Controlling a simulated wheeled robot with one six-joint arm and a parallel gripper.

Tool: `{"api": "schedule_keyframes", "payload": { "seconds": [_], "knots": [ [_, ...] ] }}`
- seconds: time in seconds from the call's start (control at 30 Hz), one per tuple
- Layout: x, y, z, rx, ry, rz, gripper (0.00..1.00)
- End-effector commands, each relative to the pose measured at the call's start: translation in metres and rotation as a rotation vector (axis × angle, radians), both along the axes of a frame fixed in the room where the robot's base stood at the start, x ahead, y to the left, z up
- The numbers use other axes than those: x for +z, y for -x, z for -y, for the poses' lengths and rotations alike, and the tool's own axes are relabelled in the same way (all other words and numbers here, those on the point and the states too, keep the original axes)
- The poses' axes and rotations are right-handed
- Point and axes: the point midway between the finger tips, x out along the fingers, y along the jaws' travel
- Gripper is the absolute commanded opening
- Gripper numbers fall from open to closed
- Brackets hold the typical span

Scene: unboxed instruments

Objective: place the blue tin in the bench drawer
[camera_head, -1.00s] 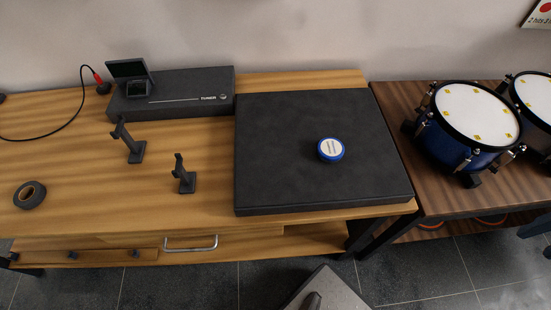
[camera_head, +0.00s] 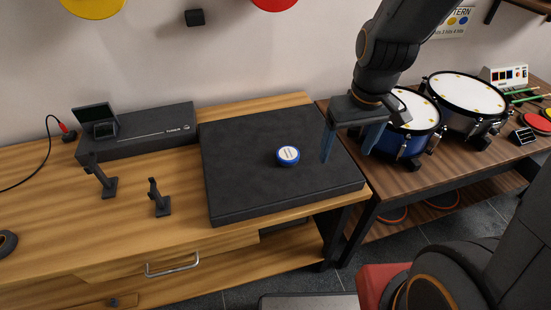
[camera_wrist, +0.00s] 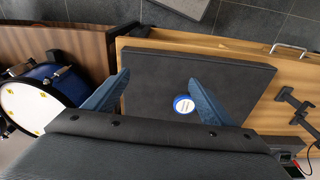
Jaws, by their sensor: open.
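The blue tin (camera_head: 288,155), round with a white lid, sits on a dark flat pad (camera_head: 240,190) on the wooden bench. My gripper (camera_head: 344,150) is open and empty above the right part of the pad, to the right of the tin. In the wrist view the tin (camera_wrist: 183,105) shows near the right finger, between the two blue fingers of my gripper (camera_wrist: 158,82), with dark pad around it. The bench drawer (camera_head: 185,258) is at the bench front, below the pad's left side, with a metal handle (camera_head: 172,265); it looks shut.
A black tuner box (camera_head: 150,130) stands at the back left. Two small dark stands (camera_head: 160,200) (camera_head: 104,180) are left of the pad. Drums (camera_head: 408,125) stand on a darker table (camera_head: 460,160) to the right. Bare wood lies in front of the stands.

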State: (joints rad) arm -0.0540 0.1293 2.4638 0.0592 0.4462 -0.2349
Motion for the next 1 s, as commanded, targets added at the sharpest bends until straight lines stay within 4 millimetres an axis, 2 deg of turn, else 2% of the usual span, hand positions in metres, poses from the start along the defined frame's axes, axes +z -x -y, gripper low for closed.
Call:
{"api": "schedule_keyframes", "payload": {
  "seconds": [0.1,0.2,0.4,0.57,1.0],
  "knots": [
    [-0.012,-0.038,-0.032,0.249,-0.007,-0.001,0.76],
    [-0.022,-0.065,-0.059,0.456,-0.013,0.009,0.76],
    [-0.042,-0.099,-0.100,0.744,-0.021,0.031,0.76],
    [-0.051,-0.107,-0.112,0.827,-0.023,0.038,0.76],
    [-0.084,-0.110,-0.117,0.829,-0.023,0.038,0.76]
  ]
}}
